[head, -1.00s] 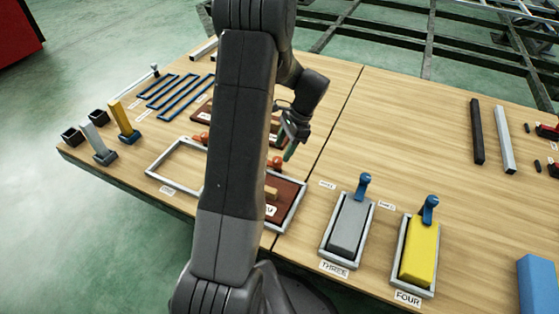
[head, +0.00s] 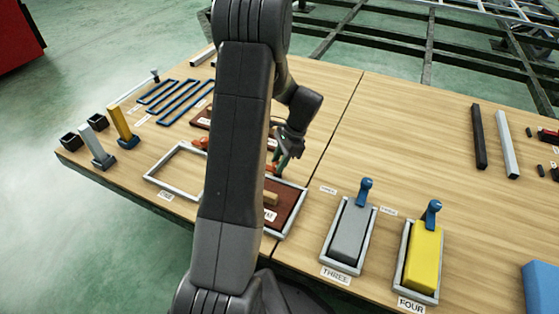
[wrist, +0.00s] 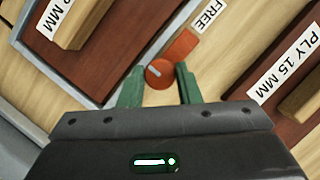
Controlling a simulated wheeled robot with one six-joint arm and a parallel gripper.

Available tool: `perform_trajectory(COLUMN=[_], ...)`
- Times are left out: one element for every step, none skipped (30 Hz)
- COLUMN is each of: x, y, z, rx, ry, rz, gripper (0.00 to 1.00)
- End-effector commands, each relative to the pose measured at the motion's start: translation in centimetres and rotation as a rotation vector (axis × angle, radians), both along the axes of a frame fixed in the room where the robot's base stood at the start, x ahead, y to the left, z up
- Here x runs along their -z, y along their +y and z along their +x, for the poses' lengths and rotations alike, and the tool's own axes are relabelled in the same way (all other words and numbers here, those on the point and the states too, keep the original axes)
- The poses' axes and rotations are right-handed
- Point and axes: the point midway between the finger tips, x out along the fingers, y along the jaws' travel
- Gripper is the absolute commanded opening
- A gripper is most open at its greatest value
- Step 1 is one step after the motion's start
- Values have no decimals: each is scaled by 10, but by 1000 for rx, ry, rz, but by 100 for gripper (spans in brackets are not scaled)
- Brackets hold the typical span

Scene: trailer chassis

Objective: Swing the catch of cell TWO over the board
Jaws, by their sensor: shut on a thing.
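The catch of cell TWO is an orange-red bar (wrist: 182,45) with a round knob (wrist: 160,73), seen in the wrist view. Its bar points up and right towards the FREE label (wrist: 208,16), away from the board. The dark red board (wrist: 95,55) lies inside the grey frame of cell TWO (wrist: 155,45), left of the catch. My gripper (wrist: 160,88) has its green fingers on either side of the knob, shut on it. In the head view my gripper (head: 283,163) is low at the cell's far edge, and my arm hides part of the cell (head: 290,222).
An empty grey frame (head: 150,180) is at left in the head view. Cells THREE (head: 351,238) and FOUR (head: 420,262) hold grey and yellow blocks, with upright blue catches.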

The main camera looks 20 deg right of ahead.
Motion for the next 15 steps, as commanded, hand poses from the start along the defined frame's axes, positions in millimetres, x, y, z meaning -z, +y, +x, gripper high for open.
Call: perform_trajectory(x=[-1, -1, -1, -1, -2, -2, -2, -3, -3, -3, -4, -4, -4, -4, -5], y=[0, 0, 0, 0, 0, 0, 0, 0, 0, 0, 0, 0, 0, 0, 0], z=[0, 0, 0, 0, 0, 0, 0, 0, 0, 1, 1, 1, 1, 1, 2], rx=[-4, -8, -14, -21, -28, -42, -53, -68, -89, -106, -124, -153, -176, -201, -236], ry=[1, 0, 1, 0, 0, 1, 1, 1, 2, 3, 3, 1, 3, 2, 2], rz=[0, 0, 0, 0, 0, 0, 0, 0, 0, 0, 0, 1, 1, 0, 0], gripper=[8, 8, 8, 8, 8, 8, 8, 8, 8, 8, 8, 8, 8, 8, 8])
